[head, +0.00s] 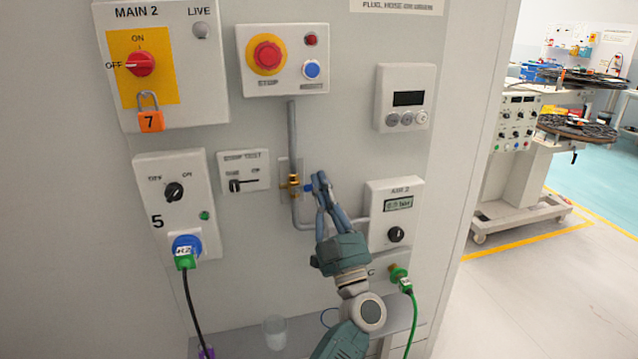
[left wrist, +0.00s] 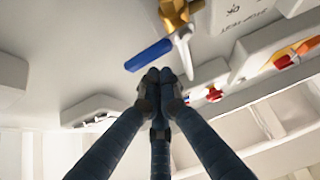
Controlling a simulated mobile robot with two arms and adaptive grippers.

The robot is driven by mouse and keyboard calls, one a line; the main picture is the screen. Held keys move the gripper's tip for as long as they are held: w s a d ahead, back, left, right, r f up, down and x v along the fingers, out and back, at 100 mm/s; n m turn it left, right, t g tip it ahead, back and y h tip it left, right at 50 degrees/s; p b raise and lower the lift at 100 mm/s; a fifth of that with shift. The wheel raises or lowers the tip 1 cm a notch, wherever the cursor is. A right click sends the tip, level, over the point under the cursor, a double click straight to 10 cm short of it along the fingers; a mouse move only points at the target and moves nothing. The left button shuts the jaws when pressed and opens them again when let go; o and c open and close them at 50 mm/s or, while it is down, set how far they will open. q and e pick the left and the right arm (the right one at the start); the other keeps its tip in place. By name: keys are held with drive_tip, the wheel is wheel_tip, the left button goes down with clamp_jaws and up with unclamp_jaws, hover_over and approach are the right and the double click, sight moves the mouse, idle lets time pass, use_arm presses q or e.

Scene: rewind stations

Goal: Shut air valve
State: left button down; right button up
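The air valve (head: 293,182) is a brass body on a vertical grey pipe on the cabinet front. Its blue handle (head: 308,188) sticks out to the right, across the pipe. In the left wrist view the blue handle (left wrist: 149,55) and brass body (left wrist: 178,14) are just past my fingertips. My left gripper (head: 321,182) has its fingertips drawn together beside the handle; it also shows in the left wrist view (left wrist: 160,75). I see nothing held between the fingers. Whether the tips touch the handle is unclear. My right gripper is in neither view.
The AIR 2 panel (head: 395,212), its small display hard to read, is right of my gripper. The STOP box (head: 283,60) is above, and the switch box marked 5 (head: 177,205) is left. A shelf (head: 240,345) with a clear cup (head: 275,332) is below. Open floor lies right.

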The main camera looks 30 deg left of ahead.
use_arm(q)
wheel_tip(320, 180, down, 2)
drive_tip(key=m+t+h+p, duration=0.1)
drive_tip(key=m+t+p, duration=0.1)
drive_tip(key=m, duration=0.1)
drive_tip(key=shift+h+p, duration=0.4)
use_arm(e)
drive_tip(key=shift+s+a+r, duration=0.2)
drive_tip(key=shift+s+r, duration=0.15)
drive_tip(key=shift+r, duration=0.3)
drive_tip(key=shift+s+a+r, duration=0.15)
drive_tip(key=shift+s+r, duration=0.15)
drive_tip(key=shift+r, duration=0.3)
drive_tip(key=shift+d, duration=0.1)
